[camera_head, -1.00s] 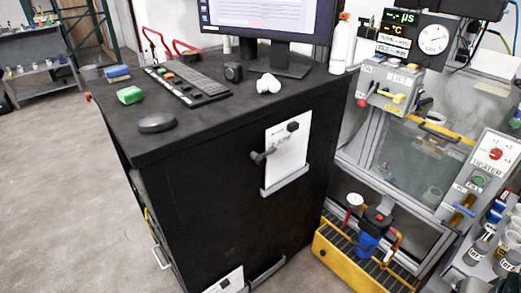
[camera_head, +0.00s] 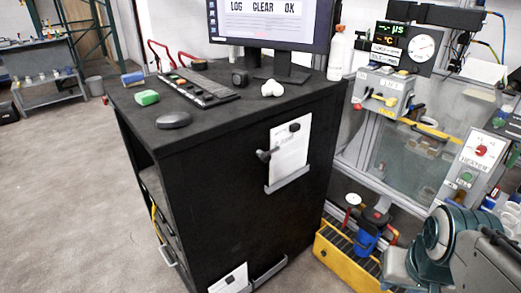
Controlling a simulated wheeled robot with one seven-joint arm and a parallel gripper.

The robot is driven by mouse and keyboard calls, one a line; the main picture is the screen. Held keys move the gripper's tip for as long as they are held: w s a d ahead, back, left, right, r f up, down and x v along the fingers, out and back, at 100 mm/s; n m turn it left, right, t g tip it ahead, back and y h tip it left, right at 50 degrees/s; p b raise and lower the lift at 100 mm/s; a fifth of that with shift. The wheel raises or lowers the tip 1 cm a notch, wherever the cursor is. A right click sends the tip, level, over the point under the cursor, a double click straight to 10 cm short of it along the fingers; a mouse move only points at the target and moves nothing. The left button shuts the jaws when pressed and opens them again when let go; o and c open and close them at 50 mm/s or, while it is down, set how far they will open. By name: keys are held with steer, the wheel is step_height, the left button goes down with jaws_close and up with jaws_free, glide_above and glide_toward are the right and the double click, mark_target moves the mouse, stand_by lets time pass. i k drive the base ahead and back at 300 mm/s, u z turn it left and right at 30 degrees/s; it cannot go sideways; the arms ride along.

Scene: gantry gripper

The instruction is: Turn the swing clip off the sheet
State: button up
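The white sheet (camera_head: 291,148) stands upright against the black side panel of the desk cabinet, its lower edge in a grey ledge (camera_head: 288,179). The dark swing clip (camera_head: 264,156) sits at the sheet's left edge, and its short arm appears to reach over that edge. A small black piece (camera_head: 294,127) lies on the upper part of the sheet. Part of my arm, teal and grey, shows at the lower right, well apart from the sheet. My gripper's fingers are not in view.
A second white sheet (camera_head: 229,281) sits low on the same panel beside another grey ledge (camera_head: 270,271). A yellow tray (camera_head: 340,262) with a blue filter (camera_head: 367,241) stands on the floor right of the cabinet. Open floor (camera_head: 70,200) lies to the left.

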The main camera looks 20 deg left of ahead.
mark_target(266, 157)
steer(key=u, duration=0.75)
steer(key=k, duration=0.45)
steer(key=u, duration=0.7)
steer(key=i, duration=0.9)
steer(key=z, duration=0.75)
